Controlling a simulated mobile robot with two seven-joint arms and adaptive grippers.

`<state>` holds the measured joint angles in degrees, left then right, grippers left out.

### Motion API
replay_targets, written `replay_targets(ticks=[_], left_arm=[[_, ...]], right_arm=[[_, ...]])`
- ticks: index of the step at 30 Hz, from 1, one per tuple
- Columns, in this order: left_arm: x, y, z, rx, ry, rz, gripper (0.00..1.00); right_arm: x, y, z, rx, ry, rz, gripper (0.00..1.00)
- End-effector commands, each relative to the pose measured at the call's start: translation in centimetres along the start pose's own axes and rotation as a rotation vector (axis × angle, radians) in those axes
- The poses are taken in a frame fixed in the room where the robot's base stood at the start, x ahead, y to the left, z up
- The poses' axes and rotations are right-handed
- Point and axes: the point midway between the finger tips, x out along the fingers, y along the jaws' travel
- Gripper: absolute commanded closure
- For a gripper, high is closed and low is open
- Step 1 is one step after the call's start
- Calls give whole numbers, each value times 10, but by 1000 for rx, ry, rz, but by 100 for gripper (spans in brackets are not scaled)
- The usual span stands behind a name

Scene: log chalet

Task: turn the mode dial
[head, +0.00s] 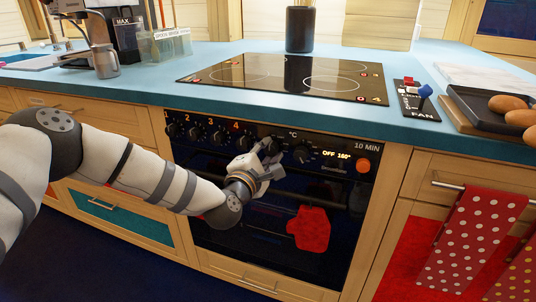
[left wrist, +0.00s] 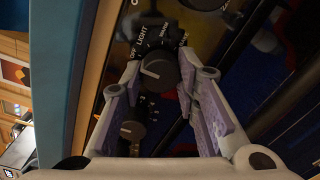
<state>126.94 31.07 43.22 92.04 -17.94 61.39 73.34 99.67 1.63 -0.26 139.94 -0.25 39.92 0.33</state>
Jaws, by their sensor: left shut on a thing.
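The mode dial (left wrist: 160,70) is a dark round knob on the black oven front, with OFF, LIGHT and other white words printed beside it in the left wrist view. My left gripper (left wrist: 158,82) has its two fingers on either side of this dial and is shut on it. In the head view my left gripper (head: 268,163) is at the middle of the oven's control panel and hides most of the dial. The dial's exact setting is hard to read. My right gripper is not in view.
Several numbered knobs (head: 194,133) sit left of my gripper, and a °C knob (head: 301,154) sits to its right. A display and an orange button (head: 363,165) are farther right. A red mitt (head: 308,228) hangs below. The blue counter (head: 150,92) edge juts above.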

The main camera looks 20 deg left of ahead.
Motion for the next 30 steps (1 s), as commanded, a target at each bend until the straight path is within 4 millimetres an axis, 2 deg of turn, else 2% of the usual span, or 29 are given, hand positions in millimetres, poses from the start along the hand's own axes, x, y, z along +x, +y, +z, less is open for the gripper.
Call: replay_targets(ticks=[17,18,20,30], left_arm=[[0,0,1,-29,-4,-1,99],[0,0,2,-28,-4,-1,65],[0,0,1,-28,-3,-1,51],[-4,0,0,-27,-2,-2,51]], right_arm=[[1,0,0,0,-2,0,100],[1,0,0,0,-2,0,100],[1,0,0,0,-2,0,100],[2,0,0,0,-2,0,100]])
